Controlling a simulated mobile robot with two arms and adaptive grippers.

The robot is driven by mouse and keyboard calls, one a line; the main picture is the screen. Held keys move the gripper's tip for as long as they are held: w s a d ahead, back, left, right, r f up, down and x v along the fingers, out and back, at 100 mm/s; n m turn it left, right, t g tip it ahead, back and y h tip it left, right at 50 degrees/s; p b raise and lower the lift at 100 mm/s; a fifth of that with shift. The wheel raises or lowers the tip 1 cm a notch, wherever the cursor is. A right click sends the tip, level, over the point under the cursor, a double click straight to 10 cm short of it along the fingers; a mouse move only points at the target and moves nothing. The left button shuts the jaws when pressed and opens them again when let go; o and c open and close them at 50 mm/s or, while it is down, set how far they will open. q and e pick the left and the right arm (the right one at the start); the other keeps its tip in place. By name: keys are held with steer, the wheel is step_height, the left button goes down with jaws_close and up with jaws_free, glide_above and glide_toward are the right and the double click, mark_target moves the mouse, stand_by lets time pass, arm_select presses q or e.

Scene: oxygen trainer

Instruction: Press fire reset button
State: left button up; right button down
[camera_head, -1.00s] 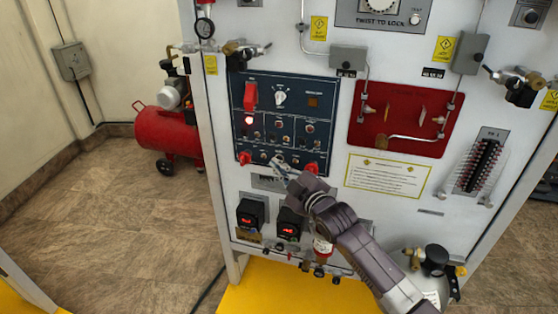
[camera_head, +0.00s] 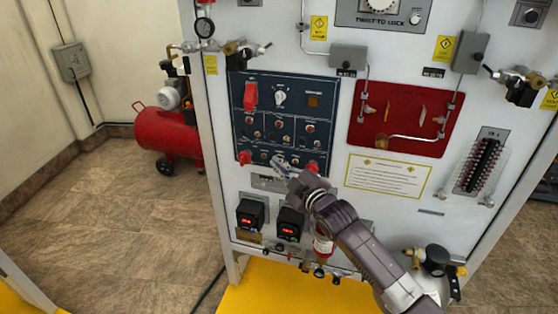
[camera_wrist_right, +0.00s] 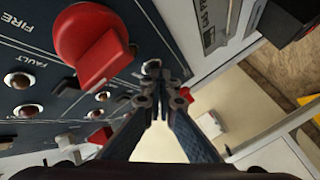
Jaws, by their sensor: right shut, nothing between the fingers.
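The dark blue control panel (camera_head: 325,90) carries several small buttons, lamps and switches. I cannot read which small button is the fire reset. In the right wrist view a large red switch (camera_wrist_right: 88,45) stands near the letters "FIRE", with small round buttons (camera_wrist_right: 103,97) below it. My right gripper (camera_head: 277,162) is shut and empty at the panel's lower edge, between two red switches. In the right wrist view its fingertips (camera_wrist_right: 152,68) are just right of the large red switch, close to the panel; I cannot tell if they touch. My left gripper is not in view.
A red plate (camera_head: 400,118) with a bent metal tube is right of the panel. A gauge (camera_head: 204,27) and valves are at the cabinet's left edge. A red compressor (camera_head: 165,135) stands on the floor left.

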stand_by(0.4)
steer(key=shift+s+a+p, duration=0.15)
steer(key=shift+s+p, duration=0.5)
steer(key=shift+s, duration=0.05)
steer(key=s+p, duration=0.1)
steer(key=s+a+p, duration=0.1)
steer(key=s, duration=0.1)
steer(key=s+p, duration=0.1)
steer(key=shift+s+a, duration=0.3)
steer(key=shift+s, duration=0.1)
stand_by(0.3)
